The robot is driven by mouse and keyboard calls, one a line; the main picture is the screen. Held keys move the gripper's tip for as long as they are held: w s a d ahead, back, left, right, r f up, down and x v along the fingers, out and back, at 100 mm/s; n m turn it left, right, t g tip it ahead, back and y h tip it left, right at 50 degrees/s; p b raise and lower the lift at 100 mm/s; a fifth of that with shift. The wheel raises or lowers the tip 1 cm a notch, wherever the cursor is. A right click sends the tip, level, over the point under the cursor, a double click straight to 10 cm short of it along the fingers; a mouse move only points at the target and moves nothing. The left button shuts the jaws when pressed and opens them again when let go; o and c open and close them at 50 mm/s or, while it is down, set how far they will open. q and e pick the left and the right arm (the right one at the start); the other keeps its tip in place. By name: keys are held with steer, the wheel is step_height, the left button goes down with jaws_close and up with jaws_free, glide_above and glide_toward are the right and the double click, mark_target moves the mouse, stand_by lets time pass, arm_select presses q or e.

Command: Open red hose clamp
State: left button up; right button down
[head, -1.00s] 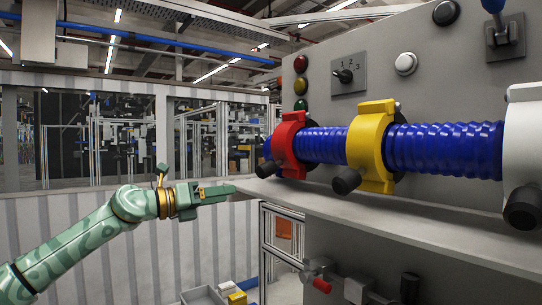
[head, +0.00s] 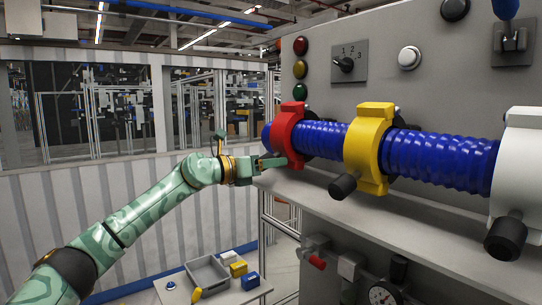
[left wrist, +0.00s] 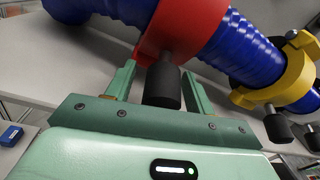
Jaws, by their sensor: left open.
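The red hose clamp (head: 288,136) sits around the blue ribbed hose (head: 440,158) at its left end in the head view. In the left wrist view the red clamp (left wrist: 178,32) has a black cylindrical knob (left wrist: 163,85) hanging below it. My left gripper (head: 272,162) is at the red clamp's lower side. In the left wrist view its open fingers (left wrist: 160,84) stand on both sides of the knob, with gaps visible. The knob is hidden behind the gripper in the head view. My right gripper is not in view.
A yellow clamp (head: 370,150) with a black knob and a white clamp (head: 520,165) sit farther right on the hose. A grey shelf (head: 400,222) runs beneath the hose. A low table with a grey bin (head: 207,273) and small blocks stands below left.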

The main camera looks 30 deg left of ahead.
arm_select(q)
steer(key=shift+w+d, duration=0.2)
steer(key=shift+w, duration=0.05)
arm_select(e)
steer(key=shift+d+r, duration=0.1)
arm_select(q)
jaws_close()
steer(key=shift+s+a+r, duration=0.1)
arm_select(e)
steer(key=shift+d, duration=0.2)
arm_select(q)
steer(key=shift+s+r, duration=0.15)
steer(key=shift+r, duration=0.15)
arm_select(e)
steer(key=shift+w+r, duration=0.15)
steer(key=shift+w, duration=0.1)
